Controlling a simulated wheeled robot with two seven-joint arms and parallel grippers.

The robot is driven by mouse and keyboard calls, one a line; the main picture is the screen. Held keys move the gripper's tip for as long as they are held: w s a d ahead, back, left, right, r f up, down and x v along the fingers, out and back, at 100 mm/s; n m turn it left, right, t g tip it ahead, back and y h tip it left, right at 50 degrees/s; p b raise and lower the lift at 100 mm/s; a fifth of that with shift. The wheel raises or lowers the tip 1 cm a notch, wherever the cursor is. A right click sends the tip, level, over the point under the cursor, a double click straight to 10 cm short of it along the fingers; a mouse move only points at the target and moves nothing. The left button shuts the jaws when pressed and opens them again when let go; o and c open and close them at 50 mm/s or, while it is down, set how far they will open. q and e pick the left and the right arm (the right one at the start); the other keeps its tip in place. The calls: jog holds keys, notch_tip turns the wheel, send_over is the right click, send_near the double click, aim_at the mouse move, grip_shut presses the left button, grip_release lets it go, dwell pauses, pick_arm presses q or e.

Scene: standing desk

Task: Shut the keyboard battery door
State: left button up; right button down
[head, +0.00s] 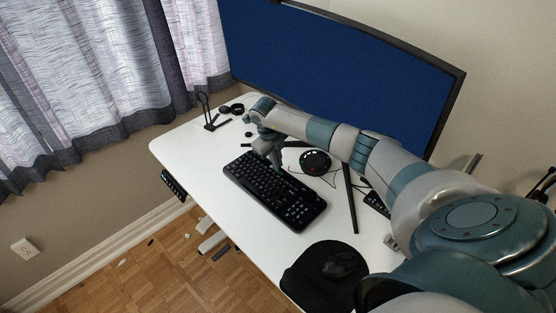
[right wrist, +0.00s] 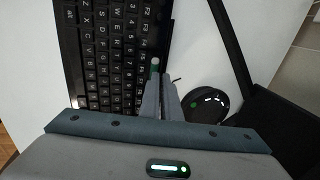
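The black keyboard (head: 275,191) lies on the white desk, and its keys also fill the upper left of the right wrist view (right wrist: 98,55). My right gripper (head: 275,162) is over the keyboard's far long edge, with its fingers pointing down. In the right wrist view its two grey fingers (right wrist: 162,92) lie close together, with no clear gap and no held object visible. A small pale, rounded piece (right wrist: 155,66) shows by the fingertips at the keyboard's edge; I cannot tell what it is. The battery door cannot be made out. My left gripper is out of view.
A round black device (head: 315,162) stands on the white desk (head: 200,140) behind the keyboard. A mouse (head: 340,264) on a black pad (head: 305,275) is at the near right. A large blue-screen monitor (head: 320,65) spans the back. Small dark items stand at the far left.

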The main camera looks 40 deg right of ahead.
jog(key=shift+a+f+h, duration=0.1)
jog(key=shift+a+h, duration=0.3)
jog(key=shift+h, duration=0.6)
jog(key=c, duration=2)
grip_release()
jog(key=shift+d+y, duration=0.1)
jog(key=shift+y, duration=0.2)
